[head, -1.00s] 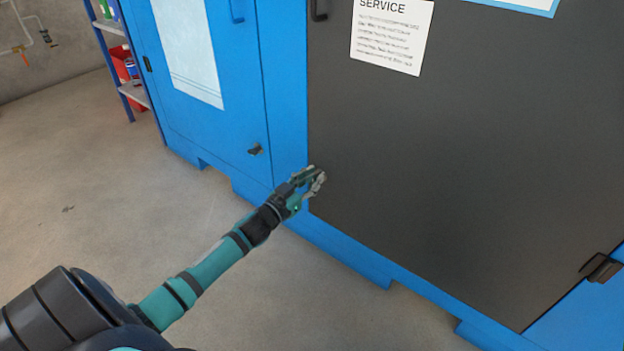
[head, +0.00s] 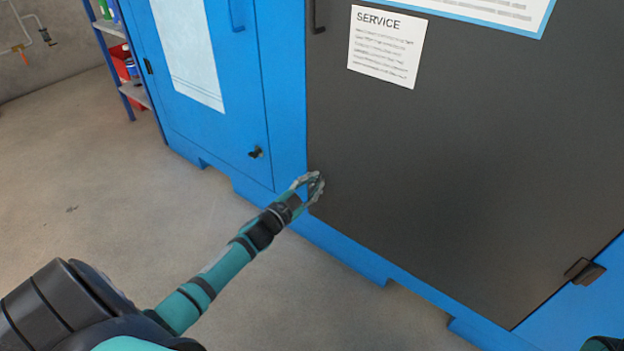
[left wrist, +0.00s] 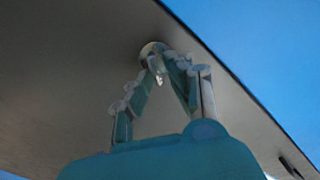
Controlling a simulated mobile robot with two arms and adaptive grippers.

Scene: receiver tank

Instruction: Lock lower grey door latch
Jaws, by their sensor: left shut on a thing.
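The grey door (head: 450,170) is shut in the blue cabinet front. My left gripper (head: 314,184) is at its lower left edge, beside the blue frame. In the left wrist view my left gripper (left wrist: 160,64) has its fingers drawn together on a small, pale, rounded latch (left wrist: 151,47) on the door face. The fingers hide most of the latch, so I cannot tell which way it is turned. In the head view the hand covers it. My right gripper is not in view.
A blue door (head: 225,110) with a small dark latch (head: 256,152) is at the left. A dark handle (head: 316,15) is higher on the grey door, and a dark hinge (head: 585,270) is at its lower right. The concrete floor (head: 110,200) is clear.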

